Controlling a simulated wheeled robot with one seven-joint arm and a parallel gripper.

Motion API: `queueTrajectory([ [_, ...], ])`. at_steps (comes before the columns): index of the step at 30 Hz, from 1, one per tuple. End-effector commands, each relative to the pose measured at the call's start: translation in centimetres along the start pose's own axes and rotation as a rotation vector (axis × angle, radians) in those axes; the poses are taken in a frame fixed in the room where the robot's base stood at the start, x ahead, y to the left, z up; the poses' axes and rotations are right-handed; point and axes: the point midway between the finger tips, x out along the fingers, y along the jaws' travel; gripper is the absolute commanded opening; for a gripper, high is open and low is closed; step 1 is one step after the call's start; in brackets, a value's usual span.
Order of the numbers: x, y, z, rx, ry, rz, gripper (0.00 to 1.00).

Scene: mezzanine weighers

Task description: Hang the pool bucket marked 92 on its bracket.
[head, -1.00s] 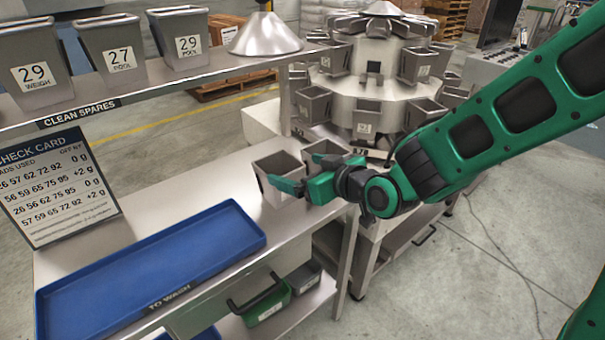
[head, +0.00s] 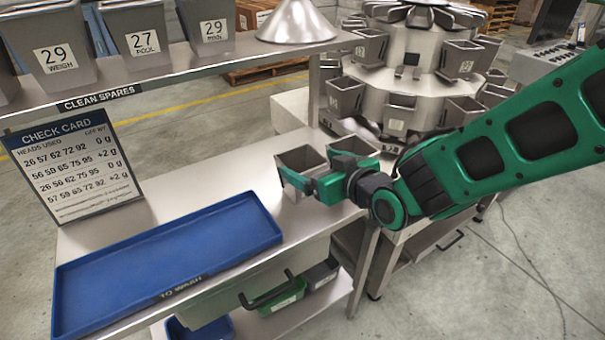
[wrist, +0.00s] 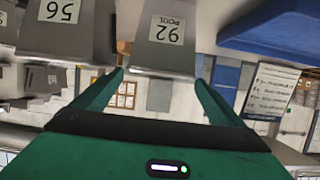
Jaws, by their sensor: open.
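The bucket marked 92 POOL (wrist: 166,40) is a grey tapered steel bucket, upside down in the wrist view. In the head view it appears to be the left one (head: 297,158) of two buckets standing on the steel bench, near the blue tray. My gripper (head: 318,174) is open at this bucket, and in the wrist view its two fingers (wrist: 158,78) point at the labelled face, one toward each side. I cannot tell whether they touch it. A bucket marked 56 (wrist: 65,32) is beside it, apparently the right one (head: 354,146) in the head view. The bracket cannot be singled out.
The round weigher (head: 420,85) carries several buckets behind the bench. A shelf (head: 195,68) above the bench holds spare buckets marked 29 and 27 and a cone (head: 297,20). The blue TO WASH tray (head: 165,260) is empty. A check card (head: 75,165) stands behind it.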

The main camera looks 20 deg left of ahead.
Motion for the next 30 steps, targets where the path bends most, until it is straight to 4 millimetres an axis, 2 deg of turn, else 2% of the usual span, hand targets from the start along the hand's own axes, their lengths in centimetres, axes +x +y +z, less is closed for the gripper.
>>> queueTrajectory([
  [7, 1.6, -0.1, 0.0, -0.002, -0.001, -0.002, 0.92],
  [16, 5.4, 0.0, 0.1, -0.002, -0.001, -0.003, 0.92],
  [26, 6.0, 0.0, 0.1, -0.001, -0.001, -0.003, 0.92],
  [27, 6.0, 0.0, 0.1, -0.001, 0.0, -0.003, 0.87],
  [30, 6.0, 0.0, 0.1, -0.001, -0.001, -0.003, 0.64],
])
